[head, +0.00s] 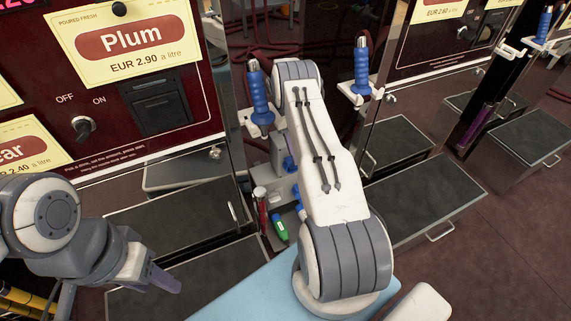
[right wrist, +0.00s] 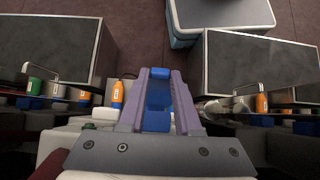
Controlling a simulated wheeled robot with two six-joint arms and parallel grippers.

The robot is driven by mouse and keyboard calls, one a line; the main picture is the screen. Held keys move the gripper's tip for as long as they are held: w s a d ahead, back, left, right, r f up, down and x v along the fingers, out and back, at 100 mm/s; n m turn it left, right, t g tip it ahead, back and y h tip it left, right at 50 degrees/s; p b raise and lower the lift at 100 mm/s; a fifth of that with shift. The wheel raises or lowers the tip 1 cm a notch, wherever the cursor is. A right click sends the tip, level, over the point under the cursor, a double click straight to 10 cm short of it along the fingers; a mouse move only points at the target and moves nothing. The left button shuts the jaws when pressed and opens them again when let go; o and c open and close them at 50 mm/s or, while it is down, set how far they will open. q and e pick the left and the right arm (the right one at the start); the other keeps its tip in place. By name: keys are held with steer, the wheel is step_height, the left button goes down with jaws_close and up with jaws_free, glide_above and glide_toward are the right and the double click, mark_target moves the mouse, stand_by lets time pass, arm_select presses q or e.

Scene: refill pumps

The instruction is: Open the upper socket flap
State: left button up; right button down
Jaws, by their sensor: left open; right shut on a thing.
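A grey socket unit (head: 284,187) with small blue parts stands low between the pump cabinets in the head view, partly hidden by my right arm. I cannot make out which part is the upper flap. My right gripper (right wrist: 160,85) has its purple fingers closed on a blue piece (right wrist: 157,96) in the right wrist view; I cannot tell whether this is the flap. In the head view the right gripper is hidden behind its own arm. My left gripper (head: 165,280) is open and empty at the lower left, apart from the socket unit.
The Plum pump cabinet (head: 100,85) stands at the left. Blue-handled nozzles (head: 260,92) hang on white holders. Dark-topped trays (head: 180,222) jut out low in front of the pumps. A green bottle (head: 279,227) stands close to my right arm.

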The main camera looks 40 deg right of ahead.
steer(key=shift+w+d+b, duration=0.15)
steer(key=shift+w+b, duration=0.1)
steer(key=shift+b, duration=0.2)
arm_select(q)
steer(key=shift+w+d+f, duration=0.1)
steer(key=shift+w+f, duration=0.15)
steer(key=shift+f, duration=0.25)
steer(key=shift+w+f, duration=0.2)
steer(key=shift+f, duration=0.25)
arm_select(e)
steer(key=shift+r+g, duration=0.15)
steer(key=shift+g, duration=0.25)
steer(key=c, duration=0.6)
jaws_free()
steer(key=shift+r, duration=0.1)
